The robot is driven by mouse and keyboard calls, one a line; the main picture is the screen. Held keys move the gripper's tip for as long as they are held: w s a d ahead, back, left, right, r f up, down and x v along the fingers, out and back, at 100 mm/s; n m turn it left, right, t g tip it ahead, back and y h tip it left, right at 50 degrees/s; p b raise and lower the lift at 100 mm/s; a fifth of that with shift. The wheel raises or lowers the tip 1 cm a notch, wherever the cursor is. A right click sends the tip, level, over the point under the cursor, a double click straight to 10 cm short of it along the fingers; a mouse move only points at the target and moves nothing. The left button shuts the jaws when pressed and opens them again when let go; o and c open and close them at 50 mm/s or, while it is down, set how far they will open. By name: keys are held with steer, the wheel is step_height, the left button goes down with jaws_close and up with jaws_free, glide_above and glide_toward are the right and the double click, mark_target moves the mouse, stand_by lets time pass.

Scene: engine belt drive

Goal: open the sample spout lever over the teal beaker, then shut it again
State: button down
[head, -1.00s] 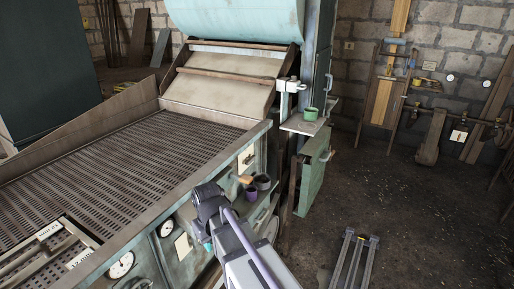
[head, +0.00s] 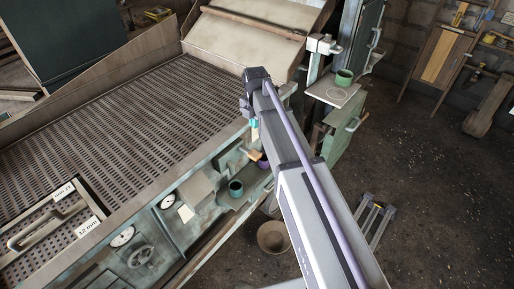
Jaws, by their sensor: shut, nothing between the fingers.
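A dark teal beaker (head: 236,188) stands on the low ledge at the front side of the machine. A purple beaker (head: 262,163) is to its right, partly hidden by my arm. A short wooden handle (head: 254,155) shows just above the purple beaker; I cannot tell which lever it belongs to. A green cup (head: 344,77) stands on a small shelf at the right, below a pale spout fitting (head: 323,43). My gripper (head: 254,136) is shut and empty, pointing down above the wooden handle in the picture. Whether it touches anything cannot be told.
The perforated machine bed (head: 140,110) fills the left. Gauges and a handwheel (head: 141,256) are on its front side. A round bowl (head: 273,237) is on the floor below the ledge. A small metal frame (head: 375,220) lies on the floor at right.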

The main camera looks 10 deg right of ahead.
mark_target(255, 153)
step_height(255, 153, down, 14)
steer(key=b, duration=1.4)
steer(key=shift+s, duration=0.1)
